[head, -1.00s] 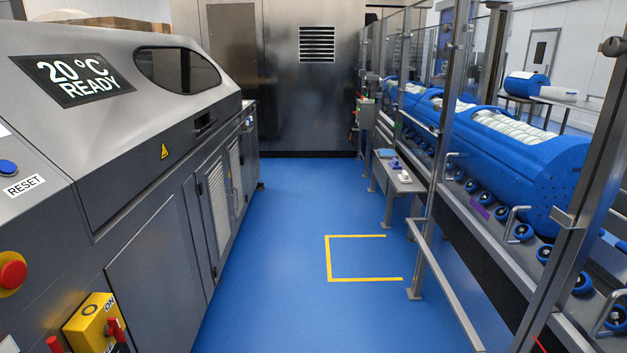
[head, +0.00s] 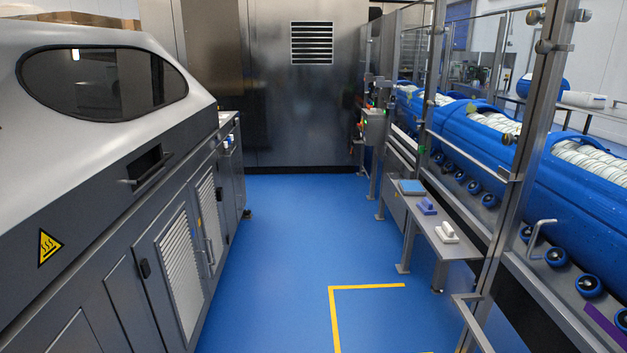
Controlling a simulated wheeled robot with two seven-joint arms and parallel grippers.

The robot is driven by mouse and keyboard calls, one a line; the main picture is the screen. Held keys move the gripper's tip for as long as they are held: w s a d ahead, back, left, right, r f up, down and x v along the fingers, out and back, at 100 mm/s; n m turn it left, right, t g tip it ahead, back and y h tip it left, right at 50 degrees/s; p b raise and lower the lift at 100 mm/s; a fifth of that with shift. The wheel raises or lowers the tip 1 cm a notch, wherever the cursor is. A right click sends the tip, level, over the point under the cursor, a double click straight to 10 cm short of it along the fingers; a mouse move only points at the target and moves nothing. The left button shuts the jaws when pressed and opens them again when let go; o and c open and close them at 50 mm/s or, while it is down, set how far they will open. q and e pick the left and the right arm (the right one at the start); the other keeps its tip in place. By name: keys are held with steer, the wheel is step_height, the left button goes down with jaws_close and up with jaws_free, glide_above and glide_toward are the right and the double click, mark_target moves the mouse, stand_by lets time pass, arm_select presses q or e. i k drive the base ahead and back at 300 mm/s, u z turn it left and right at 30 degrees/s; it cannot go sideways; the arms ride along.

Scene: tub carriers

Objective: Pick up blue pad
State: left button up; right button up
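A flat blue pad (head: 412,187) lies on the far end of a narrow grey metal bench (head: 436,236) on the right side of the aisle. A blue-purple handled block (head: 427,206) sits nearer on the same bench, and a white handled block (head: 447,233) is nearest. The three are apart from each other. Neither of my grippers shows in the head view.
A long grey machine (head: 95,190) lines the left side. Glass guarding with metal posts (head: 512,150) and a conveyor of blue tubs (head: 575,185) stand on the right. A steel cabinet (head: 275,100) closes the far end. The blue floor (head: 290,250) between is clear, with yellow tape (head: 365,287).

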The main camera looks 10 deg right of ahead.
mark_target(426, 206)
steer(key=i, duration=3.5)
steer(key=z, duration=2)
